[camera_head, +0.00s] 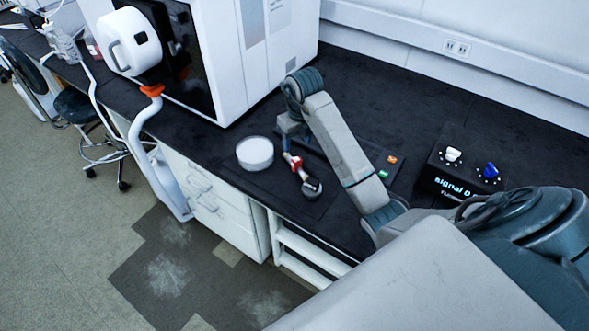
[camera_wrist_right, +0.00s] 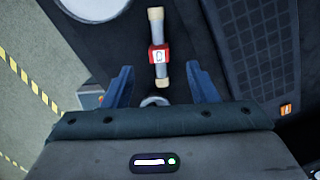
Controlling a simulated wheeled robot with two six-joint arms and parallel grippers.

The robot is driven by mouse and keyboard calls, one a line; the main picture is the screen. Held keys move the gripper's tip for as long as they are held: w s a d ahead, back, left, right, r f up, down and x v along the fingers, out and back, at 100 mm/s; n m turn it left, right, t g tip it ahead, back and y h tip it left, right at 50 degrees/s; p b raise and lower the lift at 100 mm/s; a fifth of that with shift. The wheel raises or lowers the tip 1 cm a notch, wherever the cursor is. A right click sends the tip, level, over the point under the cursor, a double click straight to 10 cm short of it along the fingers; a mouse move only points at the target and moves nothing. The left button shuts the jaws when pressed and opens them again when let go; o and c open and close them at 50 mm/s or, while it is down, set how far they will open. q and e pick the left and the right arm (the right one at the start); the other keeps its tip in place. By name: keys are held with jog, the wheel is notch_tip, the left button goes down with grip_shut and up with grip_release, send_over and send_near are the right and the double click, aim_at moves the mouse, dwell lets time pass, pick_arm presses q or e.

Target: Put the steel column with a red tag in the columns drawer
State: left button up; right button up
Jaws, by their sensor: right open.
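A steel column (camera_head: 296,163) with pale ends and a red tag lies on the black bench. In the right wrist view the column (camera_wrist_right: 157,30) shows ahead of the open jaws, roughly lined up with the gap between them. My right gripper (camera_head: 287,143) is at the column's far end in the head view; its two blue fingers (camera_wrist_right: 160,84) are apart with nothing seen held. A white cabinet with drawers (camera_head: 213,208) is under the bench; I cannot tell which is the columns drawer. My left gripper is not in view.
A round white dish (camera_head: 254,150) stands left of the column, and a small round grey object (camera_head: 311,188) is at its near end. A black control box (camera_head: 463,172) with knobs is at right. A large white instrument (camera_head: 235,60) stands behind.

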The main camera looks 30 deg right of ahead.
aim_at(297, 159)
jog(key=f, duration=0.3)
jog(key=shift+w+f, duration=0.25)
jog(key=shift+f, duration=0.05)
jog(key=shift+s+f+p, duration=0.1)
jog(key=shift+f+p, duration=0.2)
jog(key=shift+p, duration=0.15)
notch_tip(297, 159, down, 4)
jog(key=shift+s+a+r+p, duration=0.1)
jog(key=shift+s+r+p, duration=0.1)
jog(key=shift+p, duration=0.5)
jog(key=shift+w+f, duration=0.15)
jog(key=shift+f, duration=0.4)
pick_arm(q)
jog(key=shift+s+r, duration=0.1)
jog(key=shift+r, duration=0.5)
pick_arm(e)
jog(key=c, duration=1.1)
jog(key=shift+r, duration=0.1)
